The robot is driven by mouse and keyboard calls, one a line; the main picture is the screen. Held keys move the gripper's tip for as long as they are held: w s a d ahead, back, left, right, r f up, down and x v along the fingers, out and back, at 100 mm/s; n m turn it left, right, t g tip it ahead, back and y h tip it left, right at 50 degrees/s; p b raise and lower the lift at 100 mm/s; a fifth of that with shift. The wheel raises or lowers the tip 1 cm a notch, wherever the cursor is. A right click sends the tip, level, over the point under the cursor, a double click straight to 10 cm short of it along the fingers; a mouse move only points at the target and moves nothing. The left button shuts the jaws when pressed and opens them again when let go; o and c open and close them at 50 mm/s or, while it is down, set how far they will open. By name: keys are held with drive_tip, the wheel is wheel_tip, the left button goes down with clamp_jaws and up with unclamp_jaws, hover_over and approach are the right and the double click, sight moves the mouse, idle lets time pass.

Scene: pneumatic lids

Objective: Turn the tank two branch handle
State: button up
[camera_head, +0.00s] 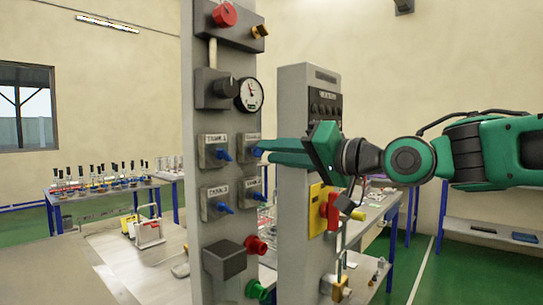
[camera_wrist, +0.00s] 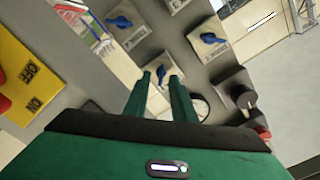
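The grey panel carries several plates with blue handles. The lower-left plate, whose label seems to read TANK 2, has its blue handle (camera_head: 224,207) pointing down and right. It seems to be the plate at the top edge of the wrist view (camera_wrist: 178,4), mostly cut off. My gripper (camera_head: 259,155) reaches in from the right to the upper-right plate (camera_head: 249,141), whose label I cannot read. In the wrist view my gripper (camera_wrist: 159,77) has its fingers apart, with that plate's blue handle (camera_wrist: 160,73) showing between the tips. I cannot tell whether they touch it.
The upper-left handle (camera_head: 223,155) and lower-right handle (camera_head: 256,195) are close by. A gauge (camera_head: 250,94), a black knob (camera_head: 223,89) and a red button (camera_head: 224,14) sit above. A second column (camera_head: 296,225) with a yellow switch plate (camera_head: 317,211) stands right, behind my gripper's fingers.

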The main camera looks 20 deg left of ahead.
drive_tip(key=shift+x, duration=1.05)
clamp_jaws()
drive_tip(key=shift+w+d+n, duration=0.1)
drive_tip(key=shift+n, duration=0.2)
drive_tip(key=shift+f+n, duration=0.1)
drive_tip(key=shift+n, duration=4.2)
drive_tip(key=shift+f+n, duration=0.15)
drive_tip(key=shift+n, duration=4.15)
